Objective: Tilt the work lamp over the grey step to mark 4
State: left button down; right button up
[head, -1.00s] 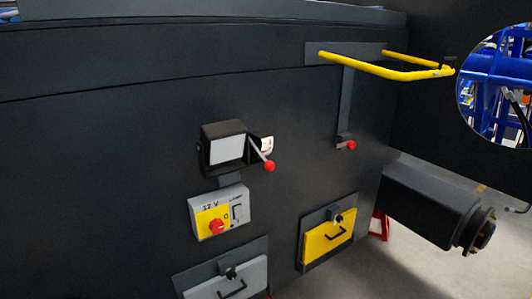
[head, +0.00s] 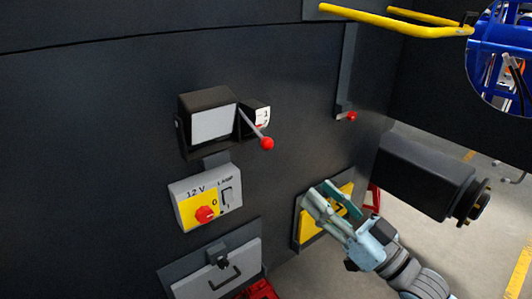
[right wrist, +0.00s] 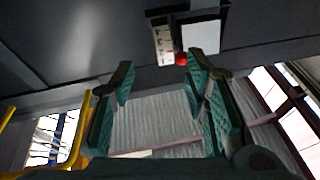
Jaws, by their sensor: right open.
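The black work lamp (head: 207,123) with a pale square face is on the dark wall, above the grey step (head: 235,272). A lever with a red ball (head: 267,144) sticks out at its right side, by a white mark plate (head: 263,118). A 1 seems readable there; the other marks are too small. My right gripper (head: 317,190) is open and empty, in front of the yellow step, below and right of the red ball, apart from it. The right wrist view shows the lamp face (right wrist: 200,36), mark plate (right wrist: 163,45) and red ball (right wrist: 181,58) beyond the open fingers (right wrist: 160,72).
A 12 V switch box (head: 206,200) with a red knob sits between lamp and grey step. The yellow step (head: 308,229) is partly behind my gripper. A yellow rail (head: 395,15) juts out at upper right, and a black axle (head: 425,177) at right.

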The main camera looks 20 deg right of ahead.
aim_at(267, 144)
jog(key=shift+n+y, duration=0.4)
jog(key=shift+y, duration=0.4)
jog(key=w+a+r+b, duration=0.1)
jog(key=w+a+r, duration=0.3)
jog(key=w+a+r+b, duration=0.1)
jog(key=w+a+r, duration=0.3)
jog(key=a, duration=0.1)
jog(key=shift+w, duration=0.25)
jog(key=shift+w+r, duration=0.15)
jog(key=shift+w, duration=0.05)
pick_arm(q)
notch_tip(267, 144, down, 2)
jog(key=shift+w+f, duration=0.15)
jog(key=shift+f, duration=0.05)
pick_arm(e)
grip_shut()
